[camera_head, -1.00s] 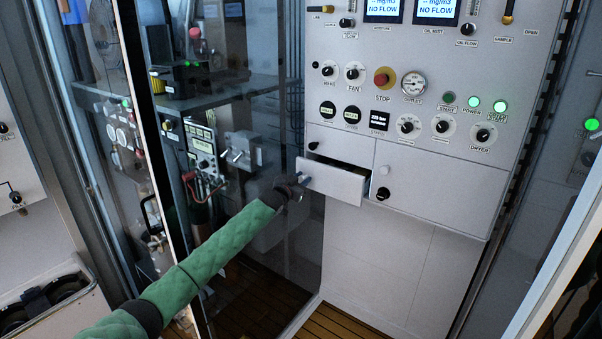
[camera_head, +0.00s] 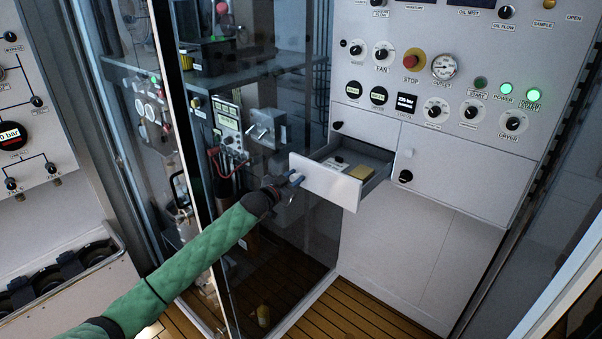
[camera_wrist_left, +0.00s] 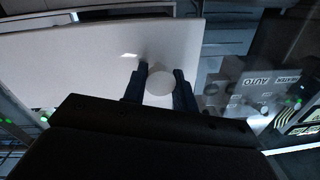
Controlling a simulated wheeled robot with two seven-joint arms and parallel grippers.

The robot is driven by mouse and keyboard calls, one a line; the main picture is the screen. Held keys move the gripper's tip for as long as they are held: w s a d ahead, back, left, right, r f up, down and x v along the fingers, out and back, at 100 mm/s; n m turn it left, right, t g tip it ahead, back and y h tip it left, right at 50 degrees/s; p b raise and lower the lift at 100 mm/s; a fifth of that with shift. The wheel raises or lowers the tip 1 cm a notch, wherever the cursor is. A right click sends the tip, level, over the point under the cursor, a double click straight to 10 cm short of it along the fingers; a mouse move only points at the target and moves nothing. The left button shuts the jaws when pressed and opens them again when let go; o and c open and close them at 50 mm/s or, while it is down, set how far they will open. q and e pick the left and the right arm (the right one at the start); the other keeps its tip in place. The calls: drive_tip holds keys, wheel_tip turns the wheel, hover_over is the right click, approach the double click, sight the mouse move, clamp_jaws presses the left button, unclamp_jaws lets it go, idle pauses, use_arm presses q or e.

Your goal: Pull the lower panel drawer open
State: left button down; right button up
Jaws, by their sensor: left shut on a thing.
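The lower panel drawer (camera_head: 328,187) stands well out from the light grey panel (camera_head: 450,214), and its inside shows. A yellowish block (camera_head: 361,172) and a small pale item with a dark spot lie in it. My left gripper (camera_head: 294,178) is at the left part of the drawer front. In the left wrist view its two dark fingers (camera_wrist_left: 160,88) sit on either side of the round pale knob (camera_wrist_left: 160,82) and are shut on it. The white drawer front (camera_wrist_left: 85,65) fills much of that view. My right gripper is not in view.
A glass door or pane (camera_head: 270,225) with a metal frame stands left of the panel, close to my left arm. Gauges, knobs and a red stop button (camera_head: 413,58) are above the drawer. Wooden floor (camera_head: 360,310) lies below.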

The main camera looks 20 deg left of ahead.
use_arm(q)
drive_tip(key=shift+s+f, duration=0.1)
drive_tip(key=shift+s, duration=0.3)
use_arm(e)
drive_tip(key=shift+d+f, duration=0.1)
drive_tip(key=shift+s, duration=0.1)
use_arm(q)
drive_tip(key=c, duration=1.1)
unclamp_jaws()
drive_tip(key=shift+a, duration=0.1)
drive_tip(key=shift+s+a+f+b, duration=0.15)
drive_tip(key=shift+s+b, duration=0.15)
drive_tip(key=shift+s, duration=0.15)
drive_tip(key=shift+r+b+v, duration=0.1)
drive_tip(key=shift+b+v, duration=0.55)
drive_tip(key=shift+v, duration=1.05)
drive_tip(key=shift+r+b+v, duration=0.15)
drive_tip(key=shift+b+v, duration=0.45)
drive_tip(key=shift+v, duration=1.05)
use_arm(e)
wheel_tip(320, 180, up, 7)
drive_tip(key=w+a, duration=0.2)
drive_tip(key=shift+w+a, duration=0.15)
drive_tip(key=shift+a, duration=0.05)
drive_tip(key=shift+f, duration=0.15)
